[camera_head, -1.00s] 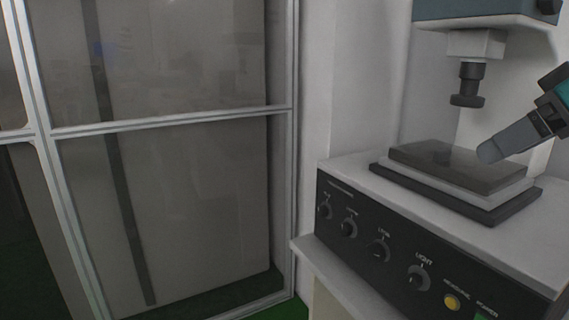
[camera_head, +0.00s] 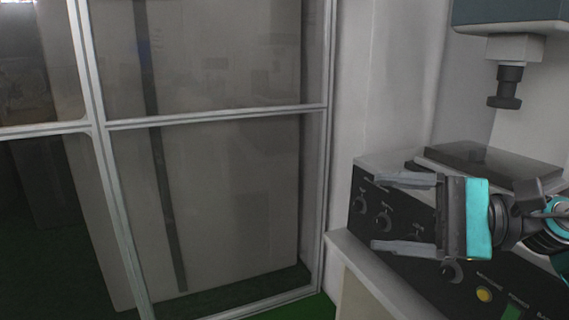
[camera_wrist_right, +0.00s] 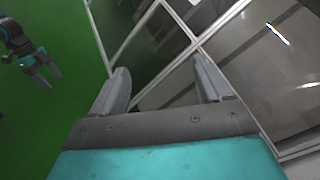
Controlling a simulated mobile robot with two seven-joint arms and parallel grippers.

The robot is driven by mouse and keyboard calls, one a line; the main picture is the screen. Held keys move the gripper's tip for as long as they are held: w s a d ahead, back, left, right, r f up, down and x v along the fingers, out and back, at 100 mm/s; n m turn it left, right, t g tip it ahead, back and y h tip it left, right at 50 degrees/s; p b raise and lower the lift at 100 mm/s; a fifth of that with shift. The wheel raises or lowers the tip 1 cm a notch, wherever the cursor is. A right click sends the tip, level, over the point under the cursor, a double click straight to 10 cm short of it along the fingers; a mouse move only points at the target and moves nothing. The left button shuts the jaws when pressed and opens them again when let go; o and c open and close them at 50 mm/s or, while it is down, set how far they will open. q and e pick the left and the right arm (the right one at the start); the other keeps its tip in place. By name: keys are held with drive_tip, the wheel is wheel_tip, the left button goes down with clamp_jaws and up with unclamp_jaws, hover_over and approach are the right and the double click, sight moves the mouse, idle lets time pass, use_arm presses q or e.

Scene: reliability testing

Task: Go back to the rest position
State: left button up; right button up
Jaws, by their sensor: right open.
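My right gripper (camera_head: 385,212) is open and empty. It points left in front of the instrument's control panel, with its two grey fingers wide apart. In the right wrist view the same gripper (camera_wrist_right: 160,68) shows nothing between its fingers, with the glazed partition and green floor beyond. My left gripper (camera_wrist_right: 42,70) shows small at the left of the right wrist view, above the green floor. Its two fingers look apart and empty. The left arm is not in the head view.
The instrument has a dark plate (camera_head: 490,160) on top and a black control panel (camera_head: 400,235), partly hidden by my right gripper. A vertical head (camera_head: 505,88) hangs above the plate. A metal-framed glass partition (camera_head: 215,117) stands at the left. Green floor (camera_wrist_right: 40,130) is open.

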drive_tip(key=w+d+f+n+t+h, duration=0.3)
drive_tip(key=f+n+t, duration=0.5)
drive_tip(key=n, duration=0.9)
drive_tip(key=f+n+t+h, duration=0.55)
drive_tip(key=f+n, duration=0.45)
drive_tip(key=n, duration=0.7)
drive_tip(key=s+f+m+g+h, duration=0.3)
drive_tip(key=s+f+m, duration=0.4)
drive_tip(key=f+m, duration=0.3)
drive_tip(key=s+f+m+g+h, duration=0.4)
drive_tip(key=s+f+m, duration=0.4)
drive_tip(key=f+m, duration=0.3)
wheel_tip(320, 180, down, 3)
drive_tip(key=shift+f, duration=0.2)
